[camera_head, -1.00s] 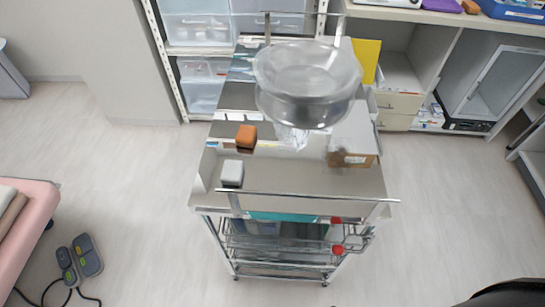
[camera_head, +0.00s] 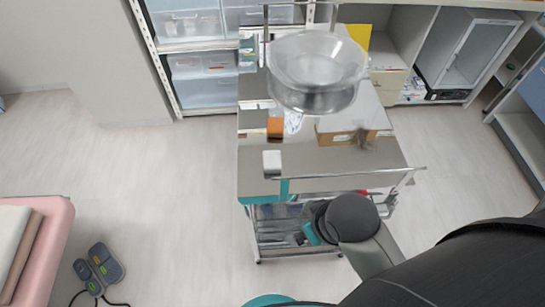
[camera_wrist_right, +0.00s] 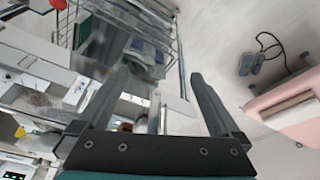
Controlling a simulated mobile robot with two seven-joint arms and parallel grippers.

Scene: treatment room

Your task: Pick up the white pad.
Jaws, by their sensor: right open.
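The white pad (camera_head: 271,161) is a small pale block on the near left corner of the steel cart top (camera_head: 330,162). An orange-brown block (camera_head: 275,128) lies just behind it. My right arm reaches in from the lower right in the head view, in front of the cart; its gripper cannot be made out there. In the right wrist view my right gripper (camera_wrist_right: 157,77) is open, with nothing held between its fingers. I cannot clearly pick out the pad in that view. My left gripper is not in view.
A large clear bowl (camera_head: 316,70) stands at the back of the cart, with a cardboard box (camera_head: 345,137) to the right. A rail (camera_head: 350,174) runs along the cart's near edge. A pink bed (camera_head: 55,240) and foot pedals (camera_head: 99,265) are left; the floor between is clear.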

